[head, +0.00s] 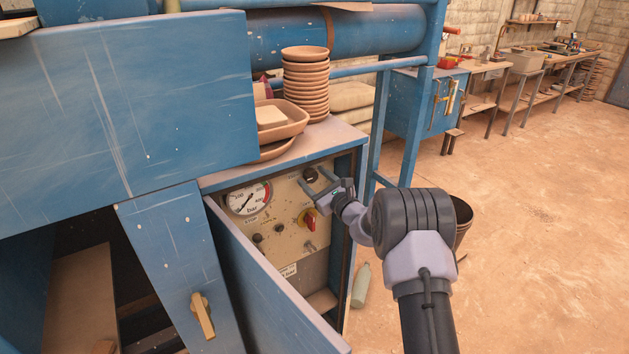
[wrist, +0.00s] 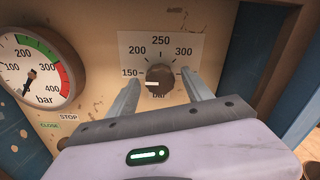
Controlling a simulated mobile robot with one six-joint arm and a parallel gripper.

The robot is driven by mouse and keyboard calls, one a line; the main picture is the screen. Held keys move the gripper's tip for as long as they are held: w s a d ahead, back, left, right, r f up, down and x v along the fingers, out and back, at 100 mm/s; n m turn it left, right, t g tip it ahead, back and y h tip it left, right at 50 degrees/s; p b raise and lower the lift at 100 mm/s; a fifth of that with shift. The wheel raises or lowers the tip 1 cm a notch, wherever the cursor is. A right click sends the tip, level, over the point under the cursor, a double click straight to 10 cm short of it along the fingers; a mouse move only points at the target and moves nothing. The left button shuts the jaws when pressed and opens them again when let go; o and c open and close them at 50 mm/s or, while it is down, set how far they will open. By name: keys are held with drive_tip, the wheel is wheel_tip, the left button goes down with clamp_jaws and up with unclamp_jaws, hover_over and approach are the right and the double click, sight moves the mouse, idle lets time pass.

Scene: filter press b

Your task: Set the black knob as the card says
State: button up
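The black knob (wrist: 160,79) sits on the cream control panel, in the middle of a scale plate (wrist: 137,48) marked 150, 200, 250 and 300. Its white pointer mark faces left, at 150. It shows small and dark in the head view (head: 310,174). My gripper (wrist: 161,77) is open, with one finger on each side of the knob and gaps visible to both. In the head view my gripper (head: 317,178) reaches the panel's upper right. A small white label (head: 288,271) is on the lower panel; I cannot read it or tell whether it is the card.
A pressure gauge (head: 248,199) is left of the knob. A red and yellow switch (head: 310,221) and small buttons (head: 257,238) are below. The open blue cabinet door (head: 265,285) stands in front at left. Stacked clay bowls (head: 305,80) stand on top.

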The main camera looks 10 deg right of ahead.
clamp_jaws()
drive_tip(key=m+p, duration=0.3)
drive_tip(key=shift+r+m, duration=0.15)
drive_tip(key=shift+m, duration=0.25)
drive_tip(key=m+p, duration=0.2)
drive_tip(key=m, duration=0.2)
drive_tip(key=shift+m+p, duration=0.3)
drive_tip(key=shift+p, duration=0.05)
drive_tip(key=shift+f+m, duration=0.2)
drive_tip(key=shift+m, duration=0.1)
drive_tip(key=shift+o, duration=0.2)
unclamp_jaws()
